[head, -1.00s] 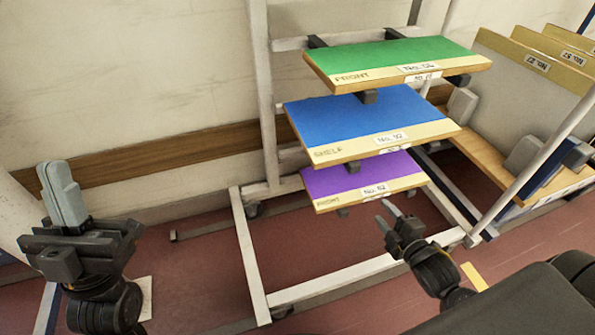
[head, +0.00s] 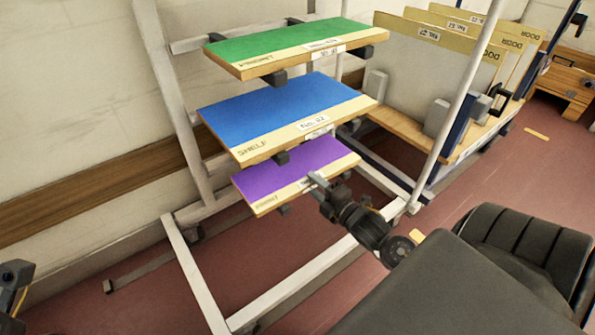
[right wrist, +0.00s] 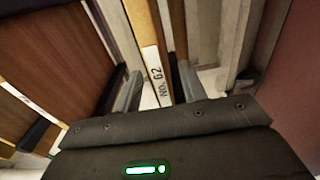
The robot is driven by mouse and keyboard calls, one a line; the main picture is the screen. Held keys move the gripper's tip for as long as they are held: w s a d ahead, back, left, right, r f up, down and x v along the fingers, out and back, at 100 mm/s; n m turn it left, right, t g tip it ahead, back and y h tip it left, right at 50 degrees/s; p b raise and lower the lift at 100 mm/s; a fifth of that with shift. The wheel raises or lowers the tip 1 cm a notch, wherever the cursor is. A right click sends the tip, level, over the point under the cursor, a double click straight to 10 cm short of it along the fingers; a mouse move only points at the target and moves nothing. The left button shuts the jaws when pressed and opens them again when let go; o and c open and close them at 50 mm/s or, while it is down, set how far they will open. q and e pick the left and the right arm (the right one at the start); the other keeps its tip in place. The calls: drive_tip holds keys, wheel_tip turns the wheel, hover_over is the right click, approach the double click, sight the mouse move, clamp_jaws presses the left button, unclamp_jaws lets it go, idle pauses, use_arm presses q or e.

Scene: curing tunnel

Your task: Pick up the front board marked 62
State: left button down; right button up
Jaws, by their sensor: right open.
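The purple-topped board (head: 290,172) marked FRONT lies on the lowest arms of the rack in the head view. My right gripper (head: 317,181) is at the middle of its near edge and covers part of its label. In the right wrist view, the pale board edge with the label No. 62 (right wrist: 156,75) stands between the two fingers of the right gripper (right wrist: 160,88). The fingers are open, with a gap visible beside the edge. My left gripper (head: 15,275) shows only partly at the left picture edge; its jaws cannot be made out.
A blue SHELF board (head: 285,112) and a green FRONT board (head: 290,47) lie above on the white rack (head: 185,110). DOOR boards (head: 440,58) stand upright at right behind a white post (head: 455,110).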

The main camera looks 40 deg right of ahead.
sight(301, 175)
drive_tip(key=w+b, duration=0.1)
drive_tip(key=w, duration=0.1)
drive_tip(key=w+a+b, duration=0.1)
drive_tip(key=w, duration=0.1)
drive_tip(key=shift+f+b, duration=0.2)
drive_tip(key=shift+b, duration=0.1)
drive_tip(key=shift+w+r, duration=0.2)
drive_tip(key=shift+w, duration=0.35)
clamp_jaws()
